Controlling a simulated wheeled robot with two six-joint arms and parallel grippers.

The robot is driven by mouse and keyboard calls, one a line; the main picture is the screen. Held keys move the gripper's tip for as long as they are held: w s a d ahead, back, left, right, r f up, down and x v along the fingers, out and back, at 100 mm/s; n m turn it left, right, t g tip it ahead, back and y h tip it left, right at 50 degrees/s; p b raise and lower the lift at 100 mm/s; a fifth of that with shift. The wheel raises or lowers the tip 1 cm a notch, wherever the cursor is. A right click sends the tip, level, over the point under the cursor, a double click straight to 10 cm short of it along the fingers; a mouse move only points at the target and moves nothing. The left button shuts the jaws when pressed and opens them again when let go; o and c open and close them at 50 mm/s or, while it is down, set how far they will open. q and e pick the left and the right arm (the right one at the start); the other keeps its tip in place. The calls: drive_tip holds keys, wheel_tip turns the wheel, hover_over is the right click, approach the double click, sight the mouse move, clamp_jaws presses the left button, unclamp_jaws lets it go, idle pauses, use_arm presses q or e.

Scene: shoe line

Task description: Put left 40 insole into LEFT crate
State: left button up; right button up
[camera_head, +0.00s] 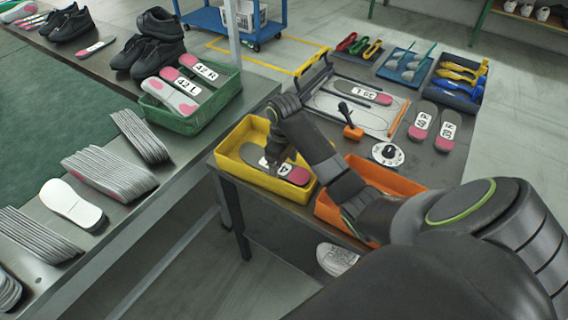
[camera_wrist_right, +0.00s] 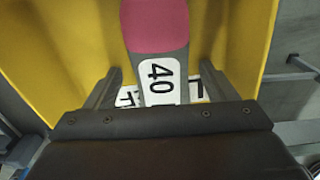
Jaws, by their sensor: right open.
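A grey insole with a pink end and a white 40 label (camera_wrist_right: 158,78) lies in the yellow crate (camera_head: 247,175). In the head view its pink end (camera_head: 296,175) points right, and my gripper hides part of it. A white label (camera_wrist_right: 199,92) lies beneath the insole in the wrist view, with only some letters showing, among them L and F. My right gripper (camera_head: 272,165) is down inside the yellow crate. Its two fingers (camera_wrist_right: 161,72) are open, one on each side of the insole. My left gripper is not in view.
An orange crate (camera_head: 388,174) stands right of the yellow one, partly behind my right arm. A green crate (camera_head: 190,124) holds insoles on the left bench.

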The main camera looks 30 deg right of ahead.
drive_tip(key=shift+r, duration=0.65)
wheel_tip(320, 180, up, 11)
drive_tip(key=p, duration=1)
drive_tip(key=shift+f, duration=0.1)
